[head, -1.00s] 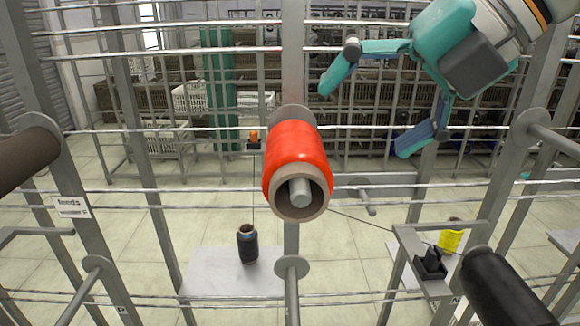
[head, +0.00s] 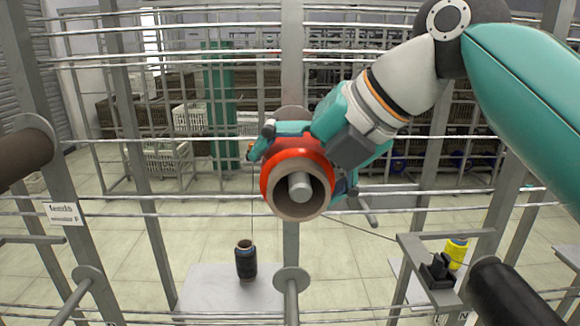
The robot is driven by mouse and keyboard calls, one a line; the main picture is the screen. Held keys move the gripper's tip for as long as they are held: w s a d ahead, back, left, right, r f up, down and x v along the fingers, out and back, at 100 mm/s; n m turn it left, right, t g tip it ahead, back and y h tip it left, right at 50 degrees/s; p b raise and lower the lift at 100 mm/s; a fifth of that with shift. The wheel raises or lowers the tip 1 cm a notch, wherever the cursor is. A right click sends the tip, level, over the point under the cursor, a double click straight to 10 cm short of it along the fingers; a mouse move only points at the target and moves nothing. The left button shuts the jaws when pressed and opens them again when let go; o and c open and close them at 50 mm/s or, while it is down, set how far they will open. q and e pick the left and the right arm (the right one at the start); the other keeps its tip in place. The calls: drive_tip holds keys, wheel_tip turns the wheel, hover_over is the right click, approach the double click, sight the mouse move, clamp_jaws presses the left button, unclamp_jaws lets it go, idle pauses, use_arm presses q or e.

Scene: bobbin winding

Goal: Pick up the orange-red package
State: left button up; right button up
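The orange-red package (head: 296,155) is in the middle of the head view, on a grey peg (head: 299,186) that shows through its brown tube, with its open end facing me. My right gripper (head: 304,165) reaches in from the upper right, behind the package's front end. One finger is at the package's upper left side and the other at its lower right side. The package hides part of the fingers, so I cannot tell whether they press on it. My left gripper is not in view.
Grey rack posts and horizontal rods surround the package. A dark package (head: 246,260) stands on a low plate below left. A yellow package (head: 456,253) is at lower right behind a bracket (head: 437,271). A brown tube (head: 24,158) juts in at left, a black one (head: 505,290) at lower right.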

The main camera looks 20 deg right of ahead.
drive_tip(key=shift+c, duration=0.3)
drive_tip(key=c, duration=1)
drive_tip(key=shift+r, duration=0.1)
